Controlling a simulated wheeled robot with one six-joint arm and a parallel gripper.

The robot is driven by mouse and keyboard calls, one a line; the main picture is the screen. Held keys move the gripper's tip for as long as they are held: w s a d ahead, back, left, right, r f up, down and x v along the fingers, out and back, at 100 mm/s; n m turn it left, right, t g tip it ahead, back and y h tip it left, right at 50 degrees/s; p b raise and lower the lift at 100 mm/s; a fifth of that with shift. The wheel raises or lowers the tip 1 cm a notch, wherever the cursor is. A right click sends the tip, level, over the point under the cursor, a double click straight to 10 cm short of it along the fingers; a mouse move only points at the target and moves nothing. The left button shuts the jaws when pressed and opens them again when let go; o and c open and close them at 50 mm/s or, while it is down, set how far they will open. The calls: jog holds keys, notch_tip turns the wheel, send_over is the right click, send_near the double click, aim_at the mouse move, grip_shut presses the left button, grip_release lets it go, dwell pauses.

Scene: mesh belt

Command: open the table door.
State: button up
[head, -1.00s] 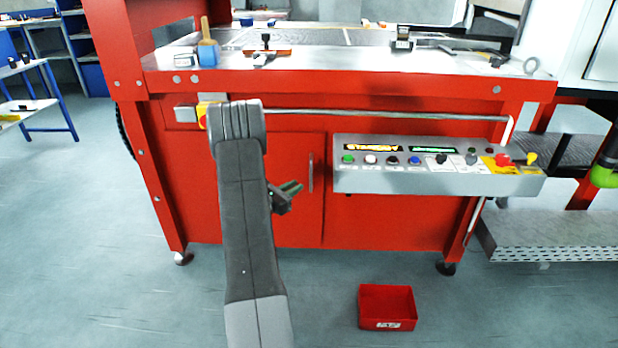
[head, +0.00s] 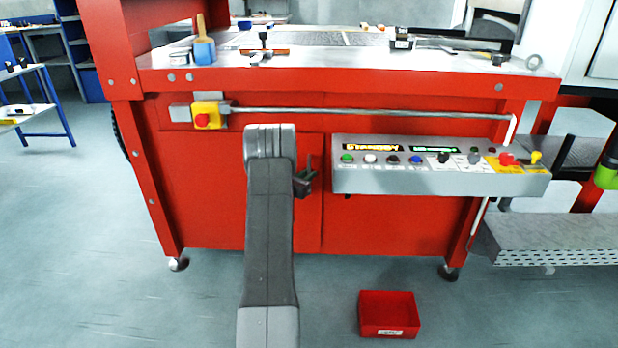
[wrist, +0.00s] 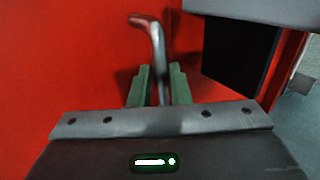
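The table door (head: 200,190) is the flat red panel on the front of the red machine, and it looks closed. Its handle (wrist: 157,42) is a grey vertical bar, standing out from the red panel in the wrist view. My gripper (head: 308,180) is at the handle, in front of the right part of the door. In the wrist view its two green fingers (wrist: 160,88) stand one on each side of the bar, with small gaps visible. The fingers look open around the handle. In the head view my arm and gripper hide most of the handle.
The grey control panel (head: 440,180) juts out just right of my gripper. A metal rail (head: 370,112) runs above the door. A red bin (head: 388,314) stands on the floor at front right. The floor to the left is clear.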

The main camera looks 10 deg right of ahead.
jog(key=shift+w+d, duration=0.3)
jog(key=shift+d, duration=0.1)
grip_shut()
